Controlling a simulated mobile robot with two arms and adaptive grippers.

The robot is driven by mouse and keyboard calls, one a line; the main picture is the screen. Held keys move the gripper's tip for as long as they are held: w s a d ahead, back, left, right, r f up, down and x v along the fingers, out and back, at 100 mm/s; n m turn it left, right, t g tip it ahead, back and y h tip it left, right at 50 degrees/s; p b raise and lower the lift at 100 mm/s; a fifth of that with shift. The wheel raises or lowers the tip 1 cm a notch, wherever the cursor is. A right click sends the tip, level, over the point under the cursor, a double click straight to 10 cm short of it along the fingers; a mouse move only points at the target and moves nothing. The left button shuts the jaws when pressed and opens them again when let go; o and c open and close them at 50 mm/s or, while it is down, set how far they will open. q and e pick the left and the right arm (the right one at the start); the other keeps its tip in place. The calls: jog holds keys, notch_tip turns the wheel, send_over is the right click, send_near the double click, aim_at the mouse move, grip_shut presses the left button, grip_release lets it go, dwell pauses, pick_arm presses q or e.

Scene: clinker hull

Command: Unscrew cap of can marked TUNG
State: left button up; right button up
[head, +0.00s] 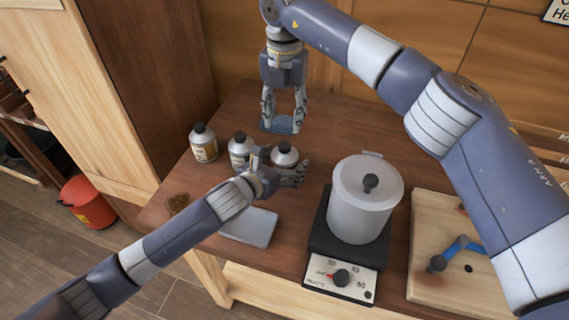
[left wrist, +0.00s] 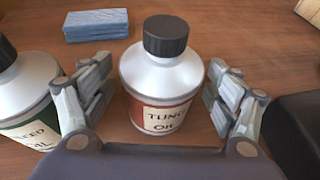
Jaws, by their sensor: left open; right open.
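The can marked TUNG (left wrist: 160,85) is silver with a red and cream label and a black ribbed cap (left wrist: 166,36). It stands upright on the bench, and the cap is on it. In the head view this can (head: 284,157) is the rightmost of three. My left gripper (head: 282,173) is open, with its fingers (left wrist: 160,92) on either side of the can's body; small gaps show beside the can. My right gripper (head: 284,108) is open, pointing down behind the cans, over a blue block (head: 281,125).
Two similar cans (head: 203,143) (head: 240,149) stand to the left. A pale pot (head: 364,200) on a black hot plate (head: 341,277) stands to the right. A grey tray (head: 250,226) lies in front, and a wooden board (head: 440,285) with a blue-handled tool lies far right.

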aim_at(285, 145)
pick_arm(q)
grip_shut()
pick_arm(e)
jog(key=m, duration=0.4)
jog(key=shift+m, duration=0.4)
jog(key=m, duration=0.4)
jog(key=shift+m, duration=0.4)
jog(key=m, duration=0.4)
jog(key=shift+m, duration=0.3)
pick_arm(q)
jog(key=shift+f, duration=0.1)
pick_arm(e)
jog(key=m, duration=0.3)
jog(key=shift+m, duration=0.3)
jog(key=shift+f, duration=0.5)
pick_arm(q)
jog(key=shift+s, duration=0.1)
pick_arm(e)
jog(key=shift+f, duration=3.5)
